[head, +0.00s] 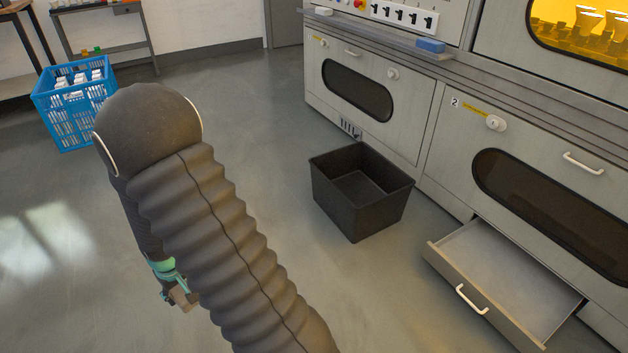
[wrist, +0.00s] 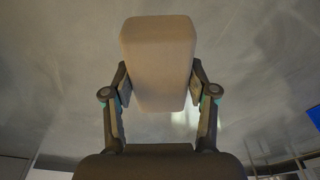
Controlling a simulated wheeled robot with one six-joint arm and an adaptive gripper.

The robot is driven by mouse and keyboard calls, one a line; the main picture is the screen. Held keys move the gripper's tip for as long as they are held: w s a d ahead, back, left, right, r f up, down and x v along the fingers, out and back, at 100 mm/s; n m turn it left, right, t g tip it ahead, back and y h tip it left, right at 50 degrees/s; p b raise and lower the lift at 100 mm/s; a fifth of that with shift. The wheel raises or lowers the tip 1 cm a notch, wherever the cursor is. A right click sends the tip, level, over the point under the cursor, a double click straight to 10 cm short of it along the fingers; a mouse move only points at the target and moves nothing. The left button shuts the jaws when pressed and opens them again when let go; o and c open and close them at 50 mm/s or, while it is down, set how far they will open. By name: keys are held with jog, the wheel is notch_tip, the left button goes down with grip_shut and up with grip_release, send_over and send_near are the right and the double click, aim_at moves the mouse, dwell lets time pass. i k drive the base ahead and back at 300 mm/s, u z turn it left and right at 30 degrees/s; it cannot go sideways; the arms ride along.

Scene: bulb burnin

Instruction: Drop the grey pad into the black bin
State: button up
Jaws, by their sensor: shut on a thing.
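The grey pad (wrist: 158,62) shows in the wrist view as a pale greyish-beige block held between the two fingers of my gripper (wrist: 160,88). In the head view my gripper (head: 180,298) is at the lower left, partly hidden by my arm, with a small part of the pad (head: 184,297) showing. The black bin (head: 361,190) stands open on the floor to the right of my arm, and its visible inside looks empty. My gripper is well left of the bin, apart from it.
Cabinets with oval windows line the right side. An open drawer (head: 508,290) juts out right of the bin. A blue crate (head: 62,112) with white items stands at the left. A blue block (head: 430,45) lies on the ledge. Floor between my arm and the bin is clear.

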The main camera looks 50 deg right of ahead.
aim_at(361, 200)
jog(key=z, duration=0.2)
jog(key=i, duration=1.3)
jog(key=z, duration=1.5)
jog(key=i, duration=0.75)
jog(key=z, duration=0.75)
